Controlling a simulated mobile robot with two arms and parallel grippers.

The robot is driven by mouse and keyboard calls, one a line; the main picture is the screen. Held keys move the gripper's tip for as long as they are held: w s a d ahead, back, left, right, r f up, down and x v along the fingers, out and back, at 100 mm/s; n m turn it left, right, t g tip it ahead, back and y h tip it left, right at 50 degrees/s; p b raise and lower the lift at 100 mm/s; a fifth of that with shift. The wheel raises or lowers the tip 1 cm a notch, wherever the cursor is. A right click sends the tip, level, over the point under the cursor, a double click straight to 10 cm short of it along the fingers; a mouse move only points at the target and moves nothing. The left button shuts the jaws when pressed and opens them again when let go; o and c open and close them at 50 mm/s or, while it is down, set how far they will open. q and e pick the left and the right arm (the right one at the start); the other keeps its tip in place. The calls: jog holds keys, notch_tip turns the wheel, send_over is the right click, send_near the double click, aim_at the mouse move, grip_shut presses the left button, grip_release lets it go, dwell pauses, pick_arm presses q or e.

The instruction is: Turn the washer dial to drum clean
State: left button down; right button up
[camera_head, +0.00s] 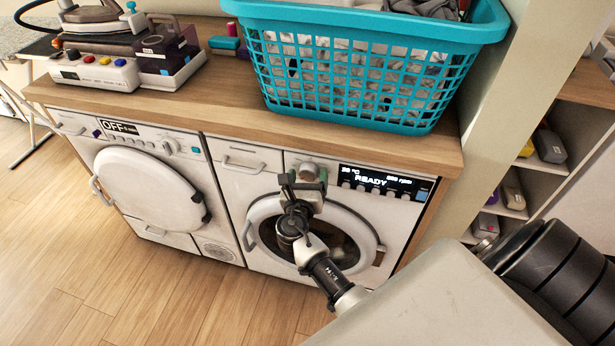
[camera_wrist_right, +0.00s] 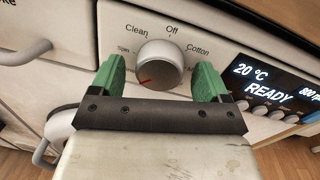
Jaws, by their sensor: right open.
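The washer (camera_head: 400,235) is the right-hand white machine under the wooden top, with a round glass door. Its dial (camera_wrist_right: 161,66) is a silver-white knob on the panel; in the head view the dial (camera_head: 308,171) shows just above my gripper. The red mark on the knob points to the lower left, away from the "Clean" label at the upper left. "Off" is at the top and "Cotton" at the upper right. My right gripper (camera_wrist_right: 158,82) is open, its green fingers on either side of the dial, with gaps visible. My left gripper is not in view.
The washer display (camera_head: 385,182) reads READY, 20 °C. A drawer handle (camera_wrist_right: 25,52) lies left of the dial. A second machine (camera_head: 150,185) showing OFF stands to the left. A teal laundry basket (camera_head: 350,118) sits on the wooden top (camera_head: 235,110) above.

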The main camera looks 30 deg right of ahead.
jog(key=c, duration=0.9)
jog(key=shift+f+m, duration=0.1)
jog(key=shift+m, duration=0.2)
